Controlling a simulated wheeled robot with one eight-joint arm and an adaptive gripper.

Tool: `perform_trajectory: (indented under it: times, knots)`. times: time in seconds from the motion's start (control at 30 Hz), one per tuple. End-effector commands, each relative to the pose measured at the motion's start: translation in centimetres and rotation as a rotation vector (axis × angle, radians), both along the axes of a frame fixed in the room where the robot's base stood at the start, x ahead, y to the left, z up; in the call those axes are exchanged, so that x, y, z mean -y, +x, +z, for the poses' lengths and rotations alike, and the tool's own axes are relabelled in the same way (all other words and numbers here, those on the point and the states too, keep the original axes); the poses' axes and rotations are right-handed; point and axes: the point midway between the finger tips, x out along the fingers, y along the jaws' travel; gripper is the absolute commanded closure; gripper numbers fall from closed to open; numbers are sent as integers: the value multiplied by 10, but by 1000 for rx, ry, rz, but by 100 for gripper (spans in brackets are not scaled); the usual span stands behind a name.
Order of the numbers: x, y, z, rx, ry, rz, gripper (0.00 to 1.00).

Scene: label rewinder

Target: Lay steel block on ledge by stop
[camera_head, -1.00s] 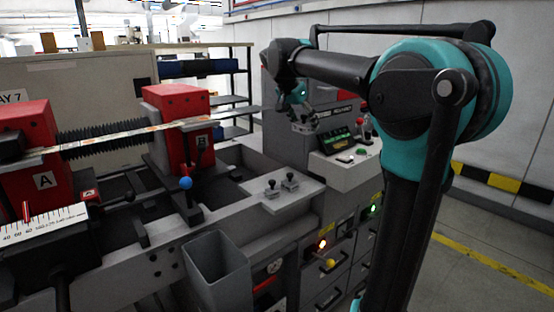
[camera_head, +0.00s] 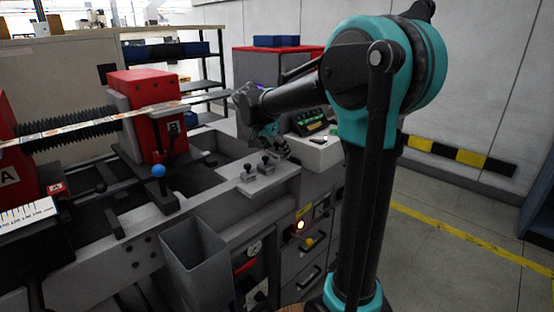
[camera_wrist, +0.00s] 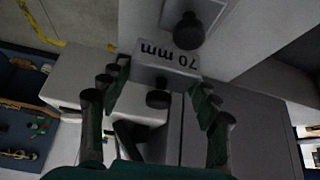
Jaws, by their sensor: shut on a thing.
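My gripper (camera_head: 270,136) is low over the right end of the machine, close to two small blocks with black knobs (camera_head: 248,176) (camera_head: 265,167) on the grey ledge (camera_head: 222,179). In the wrist view my gripper (camera_wrist: 160,76) is shut on a grey steel block (camera_wrist: 165,73) marked "70 mm", with a black knob on it. Another knobbed block (camera_wrist: 208,10) is just beyond it in that view. I cannot tell whether the held block touches the surface below, and I cannot make out the stop.
A red clamp housing (camera_head: 150,105) and a blue-knobbed lever (camera_head: 158,171) stand to the left. An open grey bin (camera_head: 195,255) is in front of the ledge. A control box (camera_head: 312,150) is right of my gripper.

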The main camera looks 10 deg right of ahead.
Motion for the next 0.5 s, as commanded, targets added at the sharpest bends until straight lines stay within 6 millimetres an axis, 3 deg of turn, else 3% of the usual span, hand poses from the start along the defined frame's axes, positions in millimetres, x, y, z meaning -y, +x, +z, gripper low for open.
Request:
perform_trajectory:
  times: [0.3,0.5]
  knots:
    - [0,0,-36,0,0,0,85]
    - [0,0,-38,0,0,0,85]
